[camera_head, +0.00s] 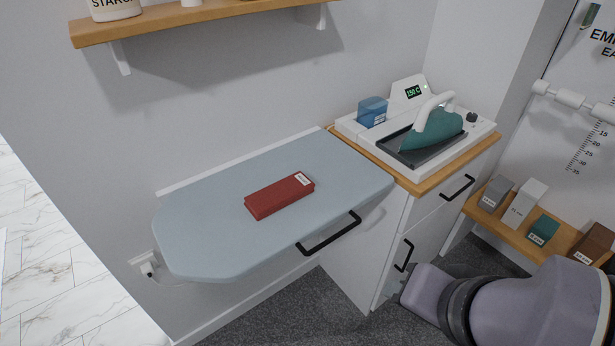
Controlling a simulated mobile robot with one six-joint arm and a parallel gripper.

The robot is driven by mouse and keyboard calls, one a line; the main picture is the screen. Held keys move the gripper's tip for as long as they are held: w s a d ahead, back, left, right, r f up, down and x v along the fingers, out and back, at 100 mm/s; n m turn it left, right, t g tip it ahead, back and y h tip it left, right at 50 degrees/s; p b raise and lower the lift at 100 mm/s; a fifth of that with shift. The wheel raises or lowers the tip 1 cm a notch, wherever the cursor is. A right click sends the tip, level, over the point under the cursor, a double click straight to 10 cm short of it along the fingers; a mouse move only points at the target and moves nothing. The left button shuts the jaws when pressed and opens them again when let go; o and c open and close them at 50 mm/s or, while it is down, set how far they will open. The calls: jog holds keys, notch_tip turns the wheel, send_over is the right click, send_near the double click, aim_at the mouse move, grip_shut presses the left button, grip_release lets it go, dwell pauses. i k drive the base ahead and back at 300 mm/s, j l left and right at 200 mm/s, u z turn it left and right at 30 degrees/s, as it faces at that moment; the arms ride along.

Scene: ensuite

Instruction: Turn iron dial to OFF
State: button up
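The teal iron (434,131) with a white handle rests on a dark plate (419,156) in a white iron station (484,128). A small dark dial (471,117) sits on the station's right side, to the right of the iron. Its pointer and markings are too small to read. The green display (413,92) at the back reads 150 C, with a small green light beside it. My arm's purple links show at the lower right, below and in front of the cabinet.
The station stands on a wood-topped white cabinet (453,179) with black handles. A fold-out ironing board (220,212) with a red box (280,195) extends to the left. A wooden shelf (200,14) hangs above. A low ledge (483,214) with small boxes is at right.

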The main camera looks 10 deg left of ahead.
aim_at(471, 117)
jog(key=i+l, duration=0.3)
jog(key=i+l+u, duration=0.1)
jog(key=i+l, duration=0.25)
jog(key=i+l+u, duration=0.1)
jog(key=i+l, duration=0.2)
jog(key=l, duration=0.2)
jog(key=i+l, duration=0.3)
jog(key=l, duration=0.15)
jog(key=i+l+u, duration=0.1)
jog(key=i+l, duration=0.2)
jog(key=l, duration=0.1)
